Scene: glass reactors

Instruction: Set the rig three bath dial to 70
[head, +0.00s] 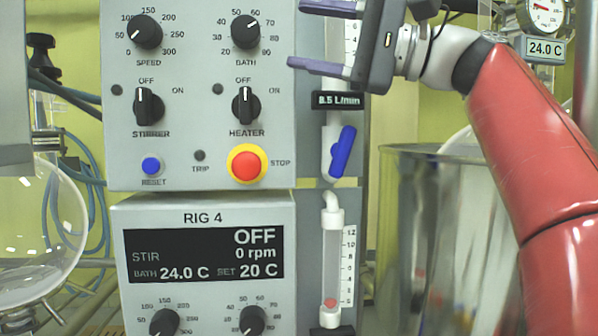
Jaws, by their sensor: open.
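The upper grey control panel (200,80) carries a black bath dial (246,32) at its upper right. The dial's white pointer points up and right, around the 60 to 70 marks; I cannot read it exactly. The panel's top and any rig number are out of frame; it sits directly above the panel labelled RIG 4 (205,218). My gripper (294,35) is open and empty, its two purple fingers pointing left, one above the other. In the picture the fingertips are right of the bath dial, apart from it.
Beside the dial is the speed dial (146,32). Below are the stirrer (148,106) and heater (245,105) switches and the red stop button (246,166). A flowmeter with a blue valve handle (344,151) stands right. A glass flask (40,235) is at left.

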